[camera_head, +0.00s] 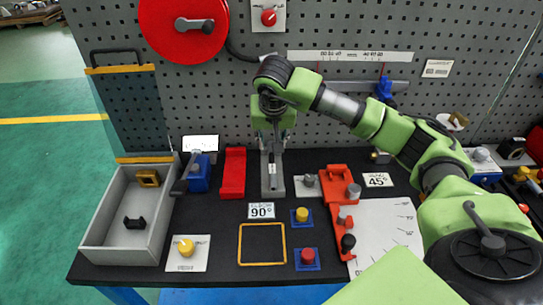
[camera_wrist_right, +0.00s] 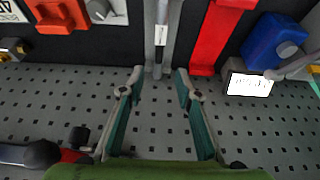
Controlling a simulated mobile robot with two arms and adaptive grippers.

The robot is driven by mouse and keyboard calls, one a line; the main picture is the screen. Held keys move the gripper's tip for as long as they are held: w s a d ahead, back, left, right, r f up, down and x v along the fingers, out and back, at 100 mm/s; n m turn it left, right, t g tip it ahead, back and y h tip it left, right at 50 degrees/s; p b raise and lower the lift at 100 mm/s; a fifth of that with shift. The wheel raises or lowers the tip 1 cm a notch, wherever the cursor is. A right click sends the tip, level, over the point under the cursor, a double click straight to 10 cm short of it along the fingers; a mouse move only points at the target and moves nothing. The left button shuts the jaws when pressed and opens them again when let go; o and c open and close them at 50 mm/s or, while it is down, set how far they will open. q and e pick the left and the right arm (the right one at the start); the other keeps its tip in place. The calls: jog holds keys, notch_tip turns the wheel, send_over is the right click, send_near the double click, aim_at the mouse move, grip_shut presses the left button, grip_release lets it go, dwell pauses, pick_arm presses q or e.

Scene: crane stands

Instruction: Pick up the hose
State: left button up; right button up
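A dark tube that looks like the hose (camera_head: 234,47) curves down from beside the red reel (camera_head: 183,27) on the pegboard. It runs right and its far end is hidden behind my right arm. My right gripper (camera_head: 274,132) points down at the pegboard's foot, above and behind a grey upright-looking fixture with a rod (camera_head: 273,178). In the right wrist view the right gripper (camera_wrist_right: 160,74) is open, with nothing between its fingers. The hose cannot be made out for sure in that view. My left gripper is not in view.
A red tray (camera_head: 232,174) and a blue block (camera_head: 197,174) stand left of the grey fixture. A grey open box (camera_head: 157,220) is at the table's left end. A red fixture (camera_head: 338,185) stands to the right. The pegboard (camera_head: 120,97) closes off the back.

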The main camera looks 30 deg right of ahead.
jog(key=p, duration=0.1)
send_near(272, 160)
jog(key=x, duration=0.2)
jog(key=shift+a+f, duration=0.1)
jog(key=shift+f, duration=0.2)
jog(key=shift+w+f, duration=0.15)
jog(key=shift+f, duration=0.1)
jog(key=p+x, duration=0.2)
jog(key=x, duration=0.2)
jog(key=shift+w+d+f, duration=0.2)
jog(key=shift+d+f, duration=0.1)
jog(key=shift+f, duration=0.3)
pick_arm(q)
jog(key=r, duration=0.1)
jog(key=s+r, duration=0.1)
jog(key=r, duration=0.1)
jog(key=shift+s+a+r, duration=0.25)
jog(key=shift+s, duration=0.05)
pick_arm(e)
jog(key=shift+r, duration=0.1)
grip_shut()
